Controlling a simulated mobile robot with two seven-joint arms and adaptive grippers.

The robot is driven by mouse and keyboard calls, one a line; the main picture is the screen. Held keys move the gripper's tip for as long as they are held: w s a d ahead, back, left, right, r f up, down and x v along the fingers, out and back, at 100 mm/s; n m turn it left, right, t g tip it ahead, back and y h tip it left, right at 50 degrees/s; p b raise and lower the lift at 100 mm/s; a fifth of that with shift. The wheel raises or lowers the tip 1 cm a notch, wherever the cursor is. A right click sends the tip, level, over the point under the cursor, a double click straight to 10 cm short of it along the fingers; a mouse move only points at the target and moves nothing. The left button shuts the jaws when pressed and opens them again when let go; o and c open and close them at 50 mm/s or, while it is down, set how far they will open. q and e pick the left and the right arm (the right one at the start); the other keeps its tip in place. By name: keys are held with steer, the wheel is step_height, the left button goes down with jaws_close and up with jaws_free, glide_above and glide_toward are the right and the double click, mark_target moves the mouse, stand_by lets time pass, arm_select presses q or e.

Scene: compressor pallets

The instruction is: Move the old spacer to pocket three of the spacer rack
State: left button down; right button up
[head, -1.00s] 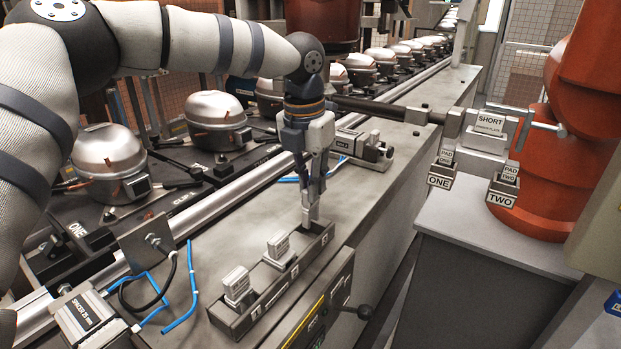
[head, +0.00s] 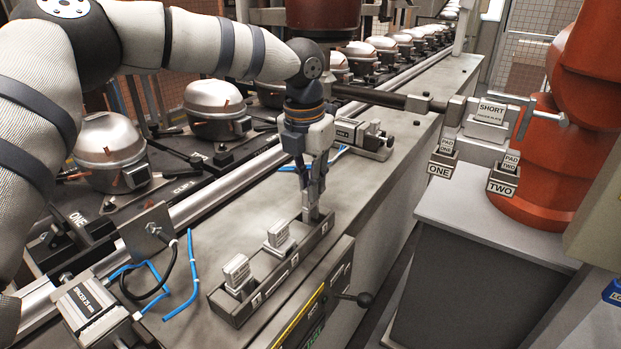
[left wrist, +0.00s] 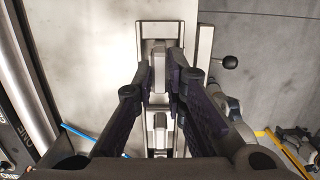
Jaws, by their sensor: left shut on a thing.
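The spacer rack (head: 257,302) is a narrow grey tray on the bench edge, with pockets in a row. A pale spacer (head: 237,272) stands in the nearest pocket and another (head: 278,236) in the middle one. My left gripper (head: 313,207) points straight down at the far-end pocket, shut on the old spacer (left wrist: 158,62). The fingers hide most of it in the head view. Its lower end appears at or inside the pocket; I cannot tell whether it touches the bottom. My right gripper is not in view.
A block marked SPACER 25 mm (head: 88,309) and blue hoses (head: 187,290) lie left of the rack. A clamp-like fixture (head: 367,140) stands behind the gripper. A black-knobbed lever (head: 364,299) sticks out in front. The bench right of the gripper is clear.

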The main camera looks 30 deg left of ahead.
arm_select(q)
steer(key=shift+f, duration=0.95)
steer(key=c, duration=1.5)
jaws_free()
steer(key=shift+c, duration=0.2)
step_height(320, 180, up, 12)
steer(key=s, duration=0.1)
steer(key=shift+s, duration=0.25)
steer(key=shift+f, duration=0.15)
